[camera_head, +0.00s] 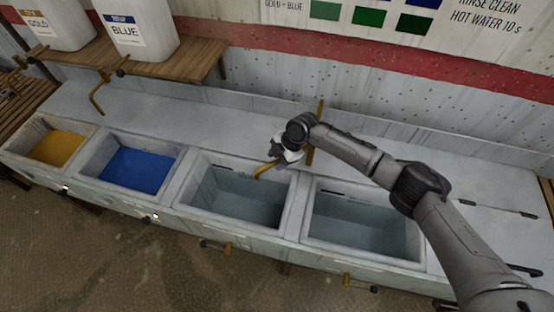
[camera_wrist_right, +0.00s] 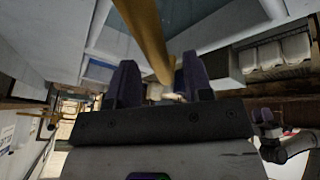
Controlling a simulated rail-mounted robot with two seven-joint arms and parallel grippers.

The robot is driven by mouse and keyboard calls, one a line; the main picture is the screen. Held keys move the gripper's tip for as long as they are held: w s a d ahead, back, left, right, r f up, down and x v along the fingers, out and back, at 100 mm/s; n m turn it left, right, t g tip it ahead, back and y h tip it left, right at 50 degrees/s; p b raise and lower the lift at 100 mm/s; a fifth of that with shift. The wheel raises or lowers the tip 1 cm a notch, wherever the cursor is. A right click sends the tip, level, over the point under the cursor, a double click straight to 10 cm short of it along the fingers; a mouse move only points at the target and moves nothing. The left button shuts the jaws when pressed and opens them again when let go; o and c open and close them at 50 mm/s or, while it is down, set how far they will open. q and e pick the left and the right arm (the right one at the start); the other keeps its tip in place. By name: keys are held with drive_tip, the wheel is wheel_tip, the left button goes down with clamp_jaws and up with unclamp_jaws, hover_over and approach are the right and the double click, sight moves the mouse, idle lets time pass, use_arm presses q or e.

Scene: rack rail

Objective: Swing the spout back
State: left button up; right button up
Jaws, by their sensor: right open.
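The brass spout (camera_head: 264,169) comes off an upright brass pipe (camera_head: 319,112) at the back of the trough, and its end hangs over the third basin (camera_head: 238,196) from the left. My right gripper (camera_head: 283,160) is at the spout near its outer end and hides part of it. In the right wrist view, the spout (camera_wrist_right: 150,35) runs down toward the gap between the two dark fingers (camera_wrist_right: 160,82), which are open. I cannot tell whether either finger touches it.
A fourth basin (camera_head: 358,224) lies to the right, under my right arm. Basins of blue (camera_head: 134,170) and gold (camera_head: 57,148) liquid are on the left. Tanks stand on a wooden shelf (camera_head: 150,68) with brass taps below. Small valve handles (camera_head: 217,246) stick out in front.

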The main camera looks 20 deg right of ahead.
drive_tip(key=shift+a+f, duration=0.1)
drive_tip(key=shift+f, duration=0.25)
clamp_jaws()
idle(0.3)
